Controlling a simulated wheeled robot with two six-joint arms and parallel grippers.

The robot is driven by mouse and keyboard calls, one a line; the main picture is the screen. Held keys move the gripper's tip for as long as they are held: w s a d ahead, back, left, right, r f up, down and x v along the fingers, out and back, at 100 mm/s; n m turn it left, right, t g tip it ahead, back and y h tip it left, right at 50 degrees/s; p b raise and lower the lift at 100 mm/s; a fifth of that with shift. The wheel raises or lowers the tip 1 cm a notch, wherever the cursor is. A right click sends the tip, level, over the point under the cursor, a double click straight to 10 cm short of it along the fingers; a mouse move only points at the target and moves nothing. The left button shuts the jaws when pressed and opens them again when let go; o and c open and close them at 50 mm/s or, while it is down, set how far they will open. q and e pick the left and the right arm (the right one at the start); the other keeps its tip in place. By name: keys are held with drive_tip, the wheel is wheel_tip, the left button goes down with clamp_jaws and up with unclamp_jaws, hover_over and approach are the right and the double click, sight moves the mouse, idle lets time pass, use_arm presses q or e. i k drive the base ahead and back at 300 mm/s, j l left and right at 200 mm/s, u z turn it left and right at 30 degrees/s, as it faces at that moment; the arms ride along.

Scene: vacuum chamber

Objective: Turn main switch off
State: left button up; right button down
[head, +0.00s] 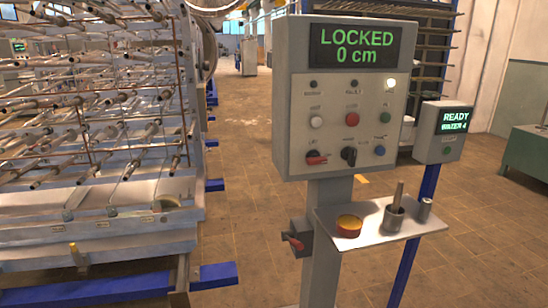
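A grey control panel (286,100) stands on a post in the middle of the head view. Its screen (356,48) reads "LOCKED 0 cm". At its lower left is a rotary switch with a red handle (317,160), lying roughly level. Beside it is a black rotary knob (349,156). Lower on the post, a small grey box (301,232) carries another red handle (294,241), which looks tilted. The labels are too small to read, so I cannot tell which one is named main switch. Neither of my grippers is in view.
A shelf (395,236) below the panel holds a yellow-topped round item (348,225) and a cup (395,218). A smaller box (446,132) reading "READY" stands right on a blue post. A large rod rack (100,235) fills the left. The floor between is clear.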

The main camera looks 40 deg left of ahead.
sight(313, 156)
drive_tip(key=u, duration=0.95)
